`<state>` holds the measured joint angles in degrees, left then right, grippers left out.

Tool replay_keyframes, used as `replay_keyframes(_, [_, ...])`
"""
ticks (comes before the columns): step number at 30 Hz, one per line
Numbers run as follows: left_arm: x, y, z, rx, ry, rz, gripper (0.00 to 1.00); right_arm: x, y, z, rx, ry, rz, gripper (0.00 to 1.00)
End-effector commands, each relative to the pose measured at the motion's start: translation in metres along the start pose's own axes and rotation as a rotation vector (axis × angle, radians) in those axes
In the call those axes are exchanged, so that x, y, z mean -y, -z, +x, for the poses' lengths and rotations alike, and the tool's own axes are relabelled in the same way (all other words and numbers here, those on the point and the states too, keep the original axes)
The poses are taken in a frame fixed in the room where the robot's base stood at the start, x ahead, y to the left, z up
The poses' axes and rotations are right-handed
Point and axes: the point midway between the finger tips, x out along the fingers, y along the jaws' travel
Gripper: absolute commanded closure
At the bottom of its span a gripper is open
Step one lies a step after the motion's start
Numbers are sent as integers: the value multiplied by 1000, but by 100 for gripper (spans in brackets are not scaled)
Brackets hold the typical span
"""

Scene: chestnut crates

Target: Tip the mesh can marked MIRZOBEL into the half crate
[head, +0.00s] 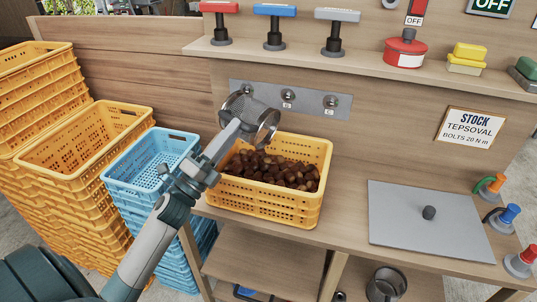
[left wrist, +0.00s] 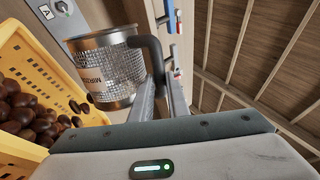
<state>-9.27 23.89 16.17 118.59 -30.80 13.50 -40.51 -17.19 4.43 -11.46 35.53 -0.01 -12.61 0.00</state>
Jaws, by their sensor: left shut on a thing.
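The mesh can (head: 250,108), silver with metal bands, is tilted above the back left part of the yellow crate on the bench. In the left wrist view the can (left wrist: 118,68) shows a partly readable label starting "MIRZ". My left gripper (head: 235,130) is shut on its dark handle (left wrist: 150,52). The yellow crate (head: 262,208) holds a heap of brown chestnuts (head: 275,170), which also shows in the left wrist view (left wrist: 25,110). I cannot tell whether anything is left inside the can. My right gripper is not in view.
Stacks of orange crates (head: 85,140) and blue crates (head: 128,180) stand left of the bench. A panel of lettered knobs (head: 288,96) is behind the can. A grey lid plate (head: 405,222) lies right of the crate. A metal pot (head: 385,283) sits below.

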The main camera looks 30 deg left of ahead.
Motion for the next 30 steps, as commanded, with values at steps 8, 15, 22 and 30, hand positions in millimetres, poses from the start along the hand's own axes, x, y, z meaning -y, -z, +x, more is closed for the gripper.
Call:
replay_keyframes(8, [2, 3, 1, -17, 1, 28, 100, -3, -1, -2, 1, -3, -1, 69])
replay_keyframes(15, [3, 6, 2, -30, 2, 51, 100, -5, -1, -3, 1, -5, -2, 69])
replay_keyframes(22, [3, 7, 2, -37, 2, 61, 100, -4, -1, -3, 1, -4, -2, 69])
replay_keyframes(30, [-13, -27, -10, 145, 21, -258, 100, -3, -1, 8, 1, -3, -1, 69])
